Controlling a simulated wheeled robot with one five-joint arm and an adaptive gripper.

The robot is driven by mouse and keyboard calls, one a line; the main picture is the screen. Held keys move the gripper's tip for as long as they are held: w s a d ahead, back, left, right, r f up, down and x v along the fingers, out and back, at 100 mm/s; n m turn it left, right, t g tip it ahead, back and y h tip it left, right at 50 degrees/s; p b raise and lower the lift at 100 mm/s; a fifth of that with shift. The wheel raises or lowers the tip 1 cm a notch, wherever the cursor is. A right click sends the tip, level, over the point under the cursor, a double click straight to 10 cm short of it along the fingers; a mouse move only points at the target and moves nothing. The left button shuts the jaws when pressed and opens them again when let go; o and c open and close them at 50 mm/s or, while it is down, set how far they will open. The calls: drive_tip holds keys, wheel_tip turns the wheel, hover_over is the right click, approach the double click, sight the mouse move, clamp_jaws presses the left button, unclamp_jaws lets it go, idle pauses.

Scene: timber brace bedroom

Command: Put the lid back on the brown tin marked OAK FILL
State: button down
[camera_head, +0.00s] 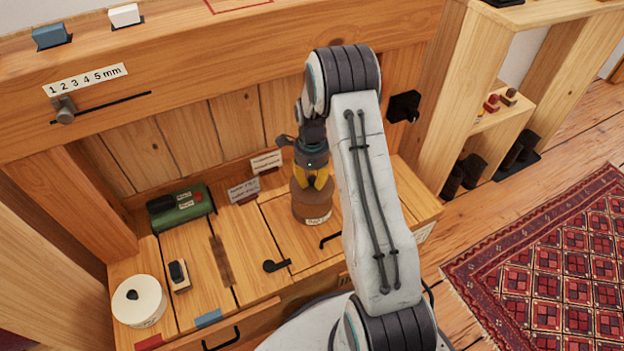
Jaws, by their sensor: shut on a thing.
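The brown tin (311,206) stands upright on the wooden bench top, below my wrist. A pale label shows low on its front, but its writing is too small to read. My gripper (314,181) points down over the tin, with its yellow fingers closed at the tin's top. It is shut on a brown piece that looks like the lid (312,186). I cannot tell whether the lid is seated on the rim or just above it. My arm hides the area to the right of the tin.
A green and black device (181,207) lies at the back left of the bench. A white roll (139,301) and a small black and white block (179,276) are at the front left. A black handle (277,266) lies before the tin. Small cards (244,191) stand behind.

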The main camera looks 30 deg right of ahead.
drive_tip(key=shift+f+b, duration=2.1)
drive_tip(key=shift+f, duration=1)
drive_tip(key=shift+f, duration=0.2)
idle(0.4)
drive_tip(key=shift+c, duration=2.4)
unclamp_jaws()
drive_tip(key=shift+r, duration=0.2)
drive_tip(key=shift+r+p, duration=2.4)
drive_tip(key=shift+r, duration=0.95)
drive_tip(key=shift+c, duration=0.2)
clamp_jaws()
